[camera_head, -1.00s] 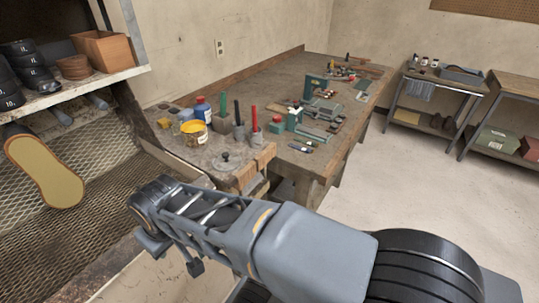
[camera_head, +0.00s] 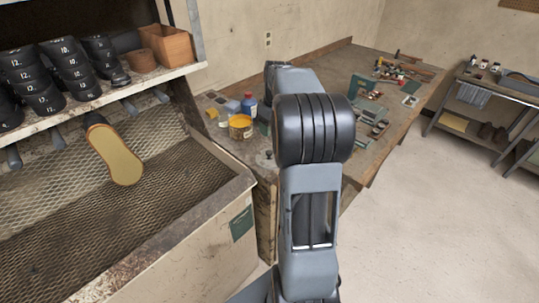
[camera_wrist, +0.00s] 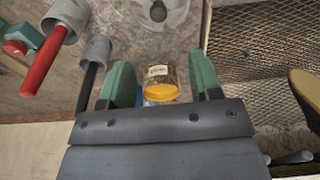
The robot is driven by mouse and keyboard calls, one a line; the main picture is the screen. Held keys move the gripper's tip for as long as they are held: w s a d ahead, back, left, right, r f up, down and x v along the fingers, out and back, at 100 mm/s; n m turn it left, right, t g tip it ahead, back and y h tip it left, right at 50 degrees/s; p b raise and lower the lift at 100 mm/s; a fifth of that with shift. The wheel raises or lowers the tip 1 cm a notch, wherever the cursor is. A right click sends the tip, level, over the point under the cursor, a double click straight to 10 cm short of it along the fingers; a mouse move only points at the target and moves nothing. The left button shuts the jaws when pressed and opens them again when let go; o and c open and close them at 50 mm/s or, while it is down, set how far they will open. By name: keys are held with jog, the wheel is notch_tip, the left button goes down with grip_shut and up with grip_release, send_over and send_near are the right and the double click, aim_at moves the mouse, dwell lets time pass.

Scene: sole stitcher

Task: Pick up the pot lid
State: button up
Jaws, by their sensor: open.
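The pot lid (camera_wrist: 176,14) is a grey round disc with a dark knob, at the top edge of the wrist view and partly cut off. In the head view the pot lid (camera_head: 268,157) shows only as a small bit on the bench, left of my arm. My gripper (camera_wrist: 161,75) is open and empty in the wrist view, its two green fingers apart. The lid appears above the fingertips there, not between them.
A yellow-topped jar (camera_wrist: 161,80) shows between the fingers in the wrist view. A yellow tin (camera_head: 240,126) and a blue bottle (camera_head: 249,105) stand on the bench. A mesh-lined bin (camera_head: 150,190) is at left.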

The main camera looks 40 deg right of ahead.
send_over(269, 151)
jog(key=f, duration=0.7)
jog(key=shift+s+f+p, duration=0.1)
jog(key=shift+s+p, duration=0.2)
jog(key=shift+w+f+p, duration=0.2)
jog(key=shift+f+p, duration=0.6)
jog(key=shift+f, duration=1.95)
jog(key=c, duration=1)
jog(key=shift+r, duration=0.1)
